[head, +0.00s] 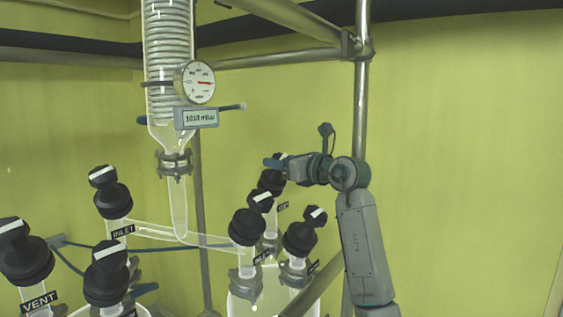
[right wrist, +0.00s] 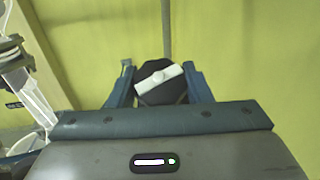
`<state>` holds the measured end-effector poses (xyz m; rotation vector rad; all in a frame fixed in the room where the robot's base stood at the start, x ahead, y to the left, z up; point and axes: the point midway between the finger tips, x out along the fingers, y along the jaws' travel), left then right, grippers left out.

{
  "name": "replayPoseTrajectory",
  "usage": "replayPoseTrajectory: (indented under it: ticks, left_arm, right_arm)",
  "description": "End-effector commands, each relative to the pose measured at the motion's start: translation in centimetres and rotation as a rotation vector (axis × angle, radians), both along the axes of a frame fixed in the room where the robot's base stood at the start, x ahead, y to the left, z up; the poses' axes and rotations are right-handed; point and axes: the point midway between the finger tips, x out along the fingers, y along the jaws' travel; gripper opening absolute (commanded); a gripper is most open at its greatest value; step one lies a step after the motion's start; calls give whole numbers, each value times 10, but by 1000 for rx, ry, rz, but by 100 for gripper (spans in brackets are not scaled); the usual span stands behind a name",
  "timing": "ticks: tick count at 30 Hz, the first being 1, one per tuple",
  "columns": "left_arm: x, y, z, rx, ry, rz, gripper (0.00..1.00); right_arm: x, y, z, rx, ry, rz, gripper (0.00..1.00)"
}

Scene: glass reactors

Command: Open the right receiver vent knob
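A black knob with a white bar (head: 268,186) stands at the back of the right-hand glass vessel in the head view, partly hidden by nearer knobs and my gripper. My right gripper (head: 277,163) is at its top. In the right wrist view a black knob with a slanted white bar (right wrist: 158,80) sits between the two blue fingers of my right gripper (right wrist: 160,84). The fingers lie close along both sides of it. I cannot tell whether they touch it. Small labels near the right-hand knobs are too small to read. My left gripper is not in view.
Two more black knobs, a front one (head: 247,226) and a right one (head: 301,238), stand close to the gripper's knob. Several knobs stand at the left, with labels VENT (head: 39,302) and INLET (head: 123,231). A coiled condenser (head: 169,45) and metal frame pole (head: 361,110) rise behind.

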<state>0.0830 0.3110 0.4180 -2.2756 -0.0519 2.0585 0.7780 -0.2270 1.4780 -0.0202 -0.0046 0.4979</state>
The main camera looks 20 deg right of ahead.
Motion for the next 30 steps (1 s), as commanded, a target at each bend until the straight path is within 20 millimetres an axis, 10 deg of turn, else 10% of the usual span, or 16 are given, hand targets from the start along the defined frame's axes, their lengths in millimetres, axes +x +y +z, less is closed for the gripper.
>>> replayPoseTrajectory:
  ticks: [30]
  left_arm:
    - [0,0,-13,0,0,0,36]
  right_arm:
    - [0,0,1,-187,-95,363,22]
